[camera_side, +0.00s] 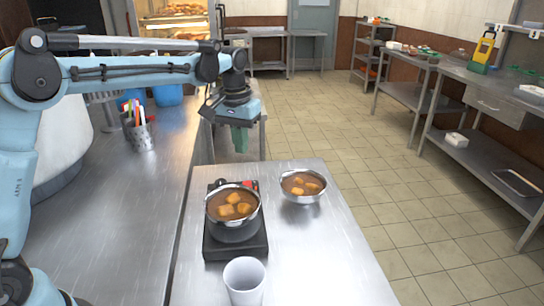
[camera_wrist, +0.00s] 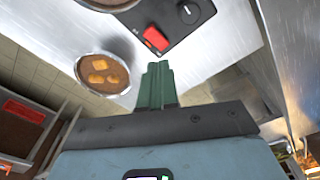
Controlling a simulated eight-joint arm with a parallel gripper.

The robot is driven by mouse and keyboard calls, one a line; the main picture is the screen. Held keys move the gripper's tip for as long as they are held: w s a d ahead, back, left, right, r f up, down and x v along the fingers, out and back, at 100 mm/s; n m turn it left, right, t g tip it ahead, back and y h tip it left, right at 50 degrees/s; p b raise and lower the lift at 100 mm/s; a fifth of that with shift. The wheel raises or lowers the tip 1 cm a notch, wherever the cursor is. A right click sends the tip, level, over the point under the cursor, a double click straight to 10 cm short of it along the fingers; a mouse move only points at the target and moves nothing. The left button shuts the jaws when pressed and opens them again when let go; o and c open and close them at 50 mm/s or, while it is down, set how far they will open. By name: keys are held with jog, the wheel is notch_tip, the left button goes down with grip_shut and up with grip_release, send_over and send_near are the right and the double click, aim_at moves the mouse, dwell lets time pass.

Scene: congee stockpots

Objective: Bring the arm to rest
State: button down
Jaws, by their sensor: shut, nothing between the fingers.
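My gripper (camera_side: 240,138) hangs from my light-blue arm, pointing down, above the far end of the steel tables in the side view. Its green fingers are shut with nothing between them; they also show in the wrist view (camera_wrist: 156,85). A steel bowl with brown liquid and orange chunks (camera_side: 303,185) stands on the table, apart from the gripper; it shows in the wrist view too (camera_wrist: 103,72). A second such pot (camera_side: 233,203) sits on a black burner (camera_side: 263,245). The wrist view shows the burner's knob and red switch (camera_wrist: 157,39).
A white cup (camera_side: 244,280) stands at the near end of the steel table (camera_side: 335,260). A cup of colourful utensils (camera_side: 139,135) and a large white vessel (camera_side: 62,140) stand on the left counter. Steel shelves line the right wall. The tiled floor between is clear.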

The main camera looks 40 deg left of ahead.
jog(key=s+d+r+m+t, duration=0.1)
jog(key=s+r+t, duration=0.1)
jog(key=s, duration=0.3)
jog(key=s+d+r+t, duration=0.1)
jog(key=s+r, duration=0.1)
jog(key=s, duration=0.4)
jog(key=s+f+m+t, duration=0.1)
jog(key=s+f+t, duration=0.2)
jog(key=s, duration=0.6)
notch_tip(320, 180, down, 2)
jog(key=shift+d+f+m, duration=0.1)
jog(key=shift+d+m, duration=0.2)
jog(key=shift+d, duration=0.05)
